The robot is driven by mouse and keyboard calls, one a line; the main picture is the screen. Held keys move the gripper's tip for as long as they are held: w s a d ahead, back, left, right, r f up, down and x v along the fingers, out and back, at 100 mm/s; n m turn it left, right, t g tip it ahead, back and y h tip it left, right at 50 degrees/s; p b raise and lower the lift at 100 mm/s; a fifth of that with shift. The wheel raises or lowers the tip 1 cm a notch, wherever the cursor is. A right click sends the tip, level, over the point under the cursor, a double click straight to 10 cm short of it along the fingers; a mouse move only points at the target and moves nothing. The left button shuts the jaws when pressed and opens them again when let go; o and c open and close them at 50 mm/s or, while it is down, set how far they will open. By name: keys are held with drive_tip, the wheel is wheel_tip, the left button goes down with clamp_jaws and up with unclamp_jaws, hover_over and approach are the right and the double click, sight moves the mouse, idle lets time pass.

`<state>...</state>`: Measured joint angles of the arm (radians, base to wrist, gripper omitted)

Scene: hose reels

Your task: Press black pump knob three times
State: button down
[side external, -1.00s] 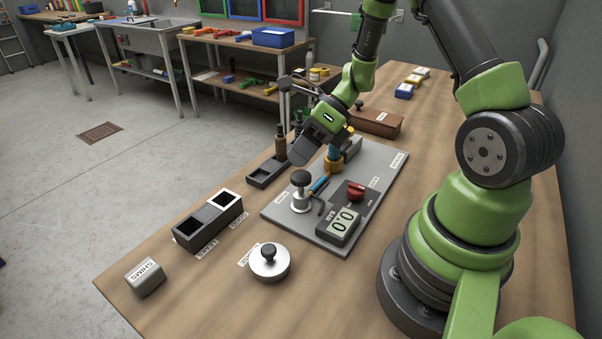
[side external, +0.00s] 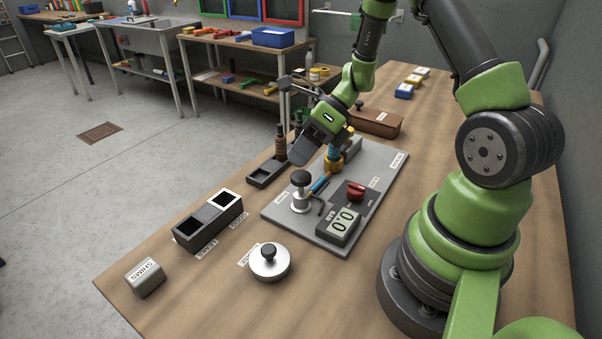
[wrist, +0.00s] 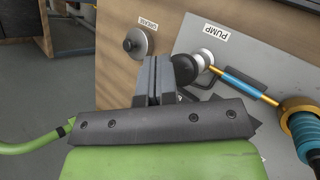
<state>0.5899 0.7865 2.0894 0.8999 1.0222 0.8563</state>
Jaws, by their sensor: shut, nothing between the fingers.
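The black pump knob (side external: 300,178) sits on top of a silver pump body (side external: 300,201) at the left part of the grey plate (side external: 362,222). In the wrist view the black knob (wrist: 188,68) is just right of the fingers and partly hidden by them. The PUMP label (wrist: 215,32) lies beside it. My gripper (side external: 297,160) is shut and empty, above the plate and apart from the knob, behind it in the side view. Its closed dark fingers (wrist: 152,72) also show in the wrist view.
A blue hose piece (side external: 319,184) leads from the pump toward a brass fitting. The silver grease lid (side external: 269,262) and a two-part box (side external: 208,222) stand in front and left.

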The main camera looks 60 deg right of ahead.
sight(296, 174)
drive_tip(key=shift+f, duration=0.1)
drive_tip(key=shift+f, duration=0.3)
drive_tip(key=shift+f, duration=1.25)
idle(1.1)
idle(0.3)
drive_tip(key=shift+r, duration=1.7)
drive_tip(key=shift+r, duration=2.5)
drive_tip(key=shift+r, duration=1.9)
